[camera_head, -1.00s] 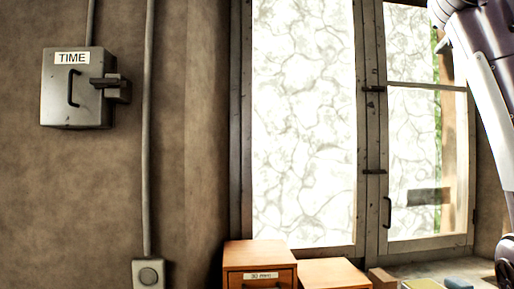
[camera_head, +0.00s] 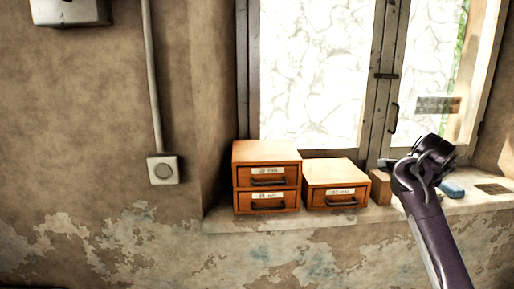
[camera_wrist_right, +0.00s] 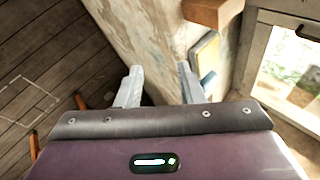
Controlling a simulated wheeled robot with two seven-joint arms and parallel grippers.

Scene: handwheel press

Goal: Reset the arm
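My right arm (camera_head: 433,205) comes up from the bottom right in the head view, in front of the window sill, with a dark joint at its top. No fingers can be made out there. In the right wrist view, my right gripper (camera_wrist_right: 161,84) has its two grey fingers well apart, with nothing held between them. The worn sill and wall lie beyond the fingers. My left gripper is in neither view.
Wooden drawer boxes (camera_head: 267,178) and a single drawer box (camera_head: 336,184) stand on the sill (camera_head: 300,217). A small wooden block (camera_head: 380,187) and a blue item (camera_head: 452,189) are near my arm. A window (camera_head: 310,75) is behind. Plank floor (camera_wrist_right: 40,65) shows left in the wrist view.

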